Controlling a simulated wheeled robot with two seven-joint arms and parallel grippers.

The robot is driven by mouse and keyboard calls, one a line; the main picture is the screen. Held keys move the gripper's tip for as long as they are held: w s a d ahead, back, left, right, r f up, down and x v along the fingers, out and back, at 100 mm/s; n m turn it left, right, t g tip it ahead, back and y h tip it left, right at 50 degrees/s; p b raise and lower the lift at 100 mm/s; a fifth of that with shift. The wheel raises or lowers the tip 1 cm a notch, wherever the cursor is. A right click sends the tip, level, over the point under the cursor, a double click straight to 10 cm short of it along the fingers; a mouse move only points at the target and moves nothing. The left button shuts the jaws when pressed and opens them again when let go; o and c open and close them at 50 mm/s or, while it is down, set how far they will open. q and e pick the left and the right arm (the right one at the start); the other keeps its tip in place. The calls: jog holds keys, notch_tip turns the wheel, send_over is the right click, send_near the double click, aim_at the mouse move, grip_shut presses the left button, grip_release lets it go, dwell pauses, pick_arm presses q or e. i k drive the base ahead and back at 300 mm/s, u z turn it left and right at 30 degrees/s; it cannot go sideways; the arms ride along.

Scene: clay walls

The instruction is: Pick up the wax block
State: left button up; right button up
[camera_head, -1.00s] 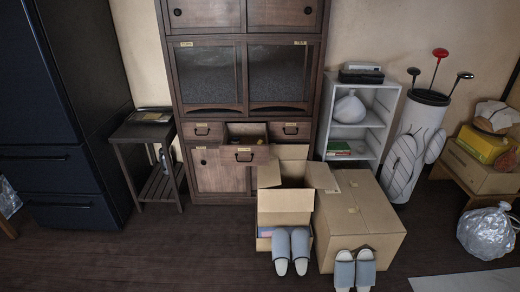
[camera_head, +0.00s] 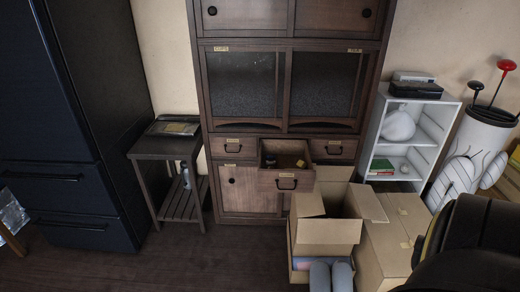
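The middle drawer (camera_head: 286,180) of the dark wooden cabinet is pulled open. Inside it are a small dark green round thing (camera_head: 270,160) and a small yellowish piece (camera_head: 300,163). The yellowish piece may be the wax block, but it is too small to tell for sure. A dark part of my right arm fills the lower right corner, and its gripper fingers do not show. My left gripper is out of view.
An open cardboard box (camera_head: 328,230) stands in front of the drawer, with a closed carton (camera_head: 390,245) beside it. Grey slippers (camera_head: 331,277) are at the bottom edge. A side table (camera_head: 165,147) and a white shelf (camera_head: 425,125) flank the cabinet.

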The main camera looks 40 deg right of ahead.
aim_at(301, 164)
jog(key=z, duration=0.1)
jog(key=i, duration=0.85)
jog(key=z, duration=0.5)
